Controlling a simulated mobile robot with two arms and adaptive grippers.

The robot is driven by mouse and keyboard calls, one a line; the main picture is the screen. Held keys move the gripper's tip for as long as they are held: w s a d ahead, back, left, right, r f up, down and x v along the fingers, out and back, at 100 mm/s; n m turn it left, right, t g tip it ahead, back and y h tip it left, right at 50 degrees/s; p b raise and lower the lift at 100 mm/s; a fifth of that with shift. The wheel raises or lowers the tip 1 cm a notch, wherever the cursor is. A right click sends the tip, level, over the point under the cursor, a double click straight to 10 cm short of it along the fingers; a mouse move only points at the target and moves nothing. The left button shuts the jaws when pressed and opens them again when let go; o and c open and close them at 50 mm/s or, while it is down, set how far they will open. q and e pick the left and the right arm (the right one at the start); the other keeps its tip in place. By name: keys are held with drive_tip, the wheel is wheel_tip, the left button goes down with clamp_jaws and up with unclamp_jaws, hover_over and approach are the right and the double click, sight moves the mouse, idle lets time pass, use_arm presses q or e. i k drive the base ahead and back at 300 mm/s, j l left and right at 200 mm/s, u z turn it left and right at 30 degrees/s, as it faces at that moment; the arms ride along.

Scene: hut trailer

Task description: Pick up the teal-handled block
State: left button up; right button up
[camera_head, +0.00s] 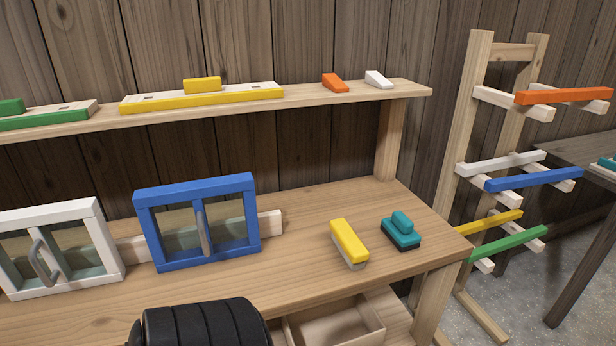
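The teal-handled block (401,236) sits on the wooden workbench top (290,245), near its right end. It has a rounded teal handle on top, a teal body and a dark underside. It stands apart from a yellow block with a grey base (349,243) to its left. Nothing covers the teal-handled block. Neither of my grippers shows in the head view.
A blue-framed window (194,263) and a white-framed window (98,235) stand on the bench at left. A shelf (310,97) with coloured pieces runs above. An open drawer (335,328) is below the front edge. A wooden rack (465,130) with coloured bars stands at right.

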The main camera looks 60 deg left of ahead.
sight(398, 228)
drive_tip(key=u, duration=1.4)
